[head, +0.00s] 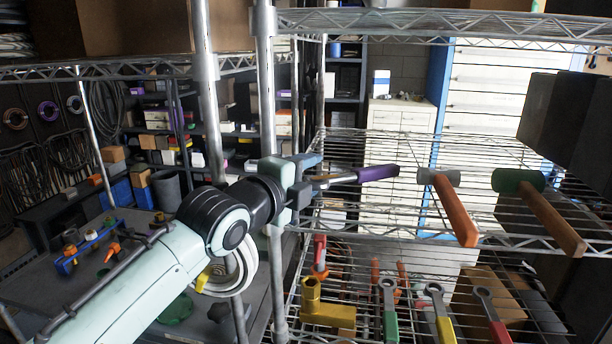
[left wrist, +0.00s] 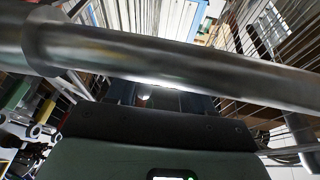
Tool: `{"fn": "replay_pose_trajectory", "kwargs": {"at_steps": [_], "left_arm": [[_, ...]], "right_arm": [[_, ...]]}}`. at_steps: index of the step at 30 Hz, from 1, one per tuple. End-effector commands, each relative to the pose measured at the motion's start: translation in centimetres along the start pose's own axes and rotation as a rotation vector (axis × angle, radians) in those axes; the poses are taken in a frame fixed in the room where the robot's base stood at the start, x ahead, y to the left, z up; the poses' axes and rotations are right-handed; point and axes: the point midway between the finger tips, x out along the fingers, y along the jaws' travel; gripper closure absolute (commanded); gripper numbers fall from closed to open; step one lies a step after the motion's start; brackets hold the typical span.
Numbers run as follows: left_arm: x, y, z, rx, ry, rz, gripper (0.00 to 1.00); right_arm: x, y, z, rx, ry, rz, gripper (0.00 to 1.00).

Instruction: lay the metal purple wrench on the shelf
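The purple-handled wrench (head: 366,175) shows in the head view at the end of my left gripper (head: 308,183). Its metal end lies between the fingers, and the purple handle points right, over the wire shelf (head: 350,148). My left gripper is shut on the metal end. In the left wrist view the gripper (left wrist: 160,100) is mostly hidden behind a metal post, and the wrench cannot be made out. A lower wire shelf holds wrenches with green (head: 391,326), yellow (head: 445,328) and red (head: 498,330) handles. My right gripper is not in view.
Metal posts (head: 268,110) stand close to my left gripper. An orange-handled hammer (head: 455,211) and a green-headed mallet (head: 550,222) lie on the middle shelf at right, near dark bins (head: 590,125). The middle shelf's left part looks clear. A yellow fitting (head: 325,312) sits below.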

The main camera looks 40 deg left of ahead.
Motion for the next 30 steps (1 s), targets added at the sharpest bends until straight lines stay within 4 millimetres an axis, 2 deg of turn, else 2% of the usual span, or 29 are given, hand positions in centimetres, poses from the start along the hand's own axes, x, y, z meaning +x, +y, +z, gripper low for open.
{"fn": "replay_pose_trajectory", "kwargs": {"at_steps": [7, 24, 26, 30], "left_arm": [[-1.04, -0.14, 0.04, -0.001, 0.000, -0.004, 0.49], [-0.32, 0.31, -0.05, -0.001, 0.000, -0.004, 0.49], [-0.33, 0.31, -0.04, -0.001, 0.000, -0.004, 0.31], [-0.34, 0.29, -0.04, -0.001, 0.000, -0.004, 0.31]], "right_arm": [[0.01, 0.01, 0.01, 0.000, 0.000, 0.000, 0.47], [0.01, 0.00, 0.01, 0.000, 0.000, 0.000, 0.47], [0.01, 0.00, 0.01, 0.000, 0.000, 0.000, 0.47], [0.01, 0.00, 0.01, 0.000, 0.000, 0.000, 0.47]]}}
